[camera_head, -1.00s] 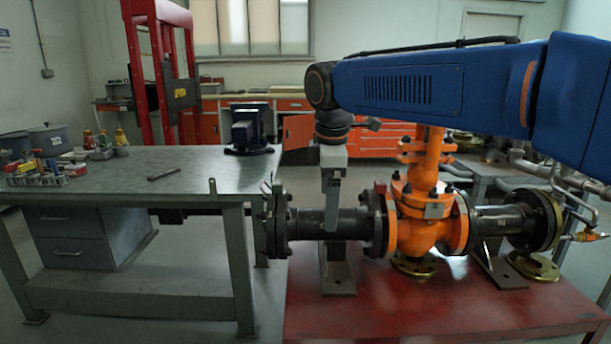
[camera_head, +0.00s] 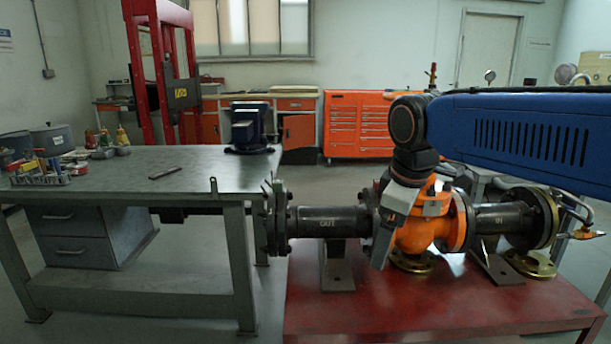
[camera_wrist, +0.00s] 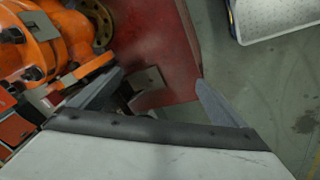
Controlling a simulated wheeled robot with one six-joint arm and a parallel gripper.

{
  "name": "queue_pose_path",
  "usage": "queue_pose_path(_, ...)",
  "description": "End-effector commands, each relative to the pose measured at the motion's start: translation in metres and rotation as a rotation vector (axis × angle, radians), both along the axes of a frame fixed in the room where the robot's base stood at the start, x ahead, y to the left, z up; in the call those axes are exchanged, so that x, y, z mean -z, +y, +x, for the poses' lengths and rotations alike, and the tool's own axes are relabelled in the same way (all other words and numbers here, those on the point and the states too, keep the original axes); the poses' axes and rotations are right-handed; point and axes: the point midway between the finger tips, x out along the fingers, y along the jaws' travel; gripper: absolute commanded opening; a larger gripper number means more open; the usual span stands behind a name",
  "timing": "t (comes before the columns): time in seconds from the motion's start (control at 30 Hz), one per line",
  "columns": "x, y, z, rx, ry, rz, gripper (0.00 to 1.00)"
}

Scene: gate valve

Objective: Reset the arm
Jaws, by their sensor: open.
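The orange gate valve (camera_head: 420,237) sits between two black pipe lengths on the red table, and its orange body also shows at the left of the wrist view (camera_wrist: 38,45). My gripper (camera_head: 379,262) hangs in front of the valve's left flange in the head view and partly hides it. In the wrist view my gripper's two grey fingers stand wide apart (camera_wrist: 157,90) with nothing held between them. The red table lies beyond the fingers. My arm hides the valve's upper part in the head view. I cannot tell whether the gripper touches the valve.
The red table (camera_head: 440,318) has brass flanges and pipe supports on it. A grey workbench (camera_head: 120,185) with bottles, tools and a blue vise (camera_head: 248,130) stands at the left. An orange drawer cabinet (camera_head: 357,120) is at the back. Bare floor lies between.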

Motion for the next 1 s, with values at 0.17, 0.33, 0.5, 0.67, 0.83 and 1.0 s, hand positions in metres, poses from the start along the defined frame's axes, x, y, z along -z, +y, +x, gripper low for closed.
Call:
queue_pose_path(0.17,0.031,-0.044,-0.046,0.251,-0.029,0.075,0.95)
queue_pose_path(0.33,0.065,-0.075,-0.089,0.485,-0.059,0.149,0.95)
queue_pose_path(0.5,0.103,-0.098,-0.129,0.710,-0.089,0.225,0.95)
queue_pose_path(0.67,0.132,-0.110,-0.156,0.863,-0.110,0.278,0.95)
queue_pose_path(0.83,0.147,-0.115,-0.168,0.937,-0.120,0.305,0.95)
queue_pose_path(1.0,0.149,-0.115,-0.169,0.948,-0.121,0.309,0.95)
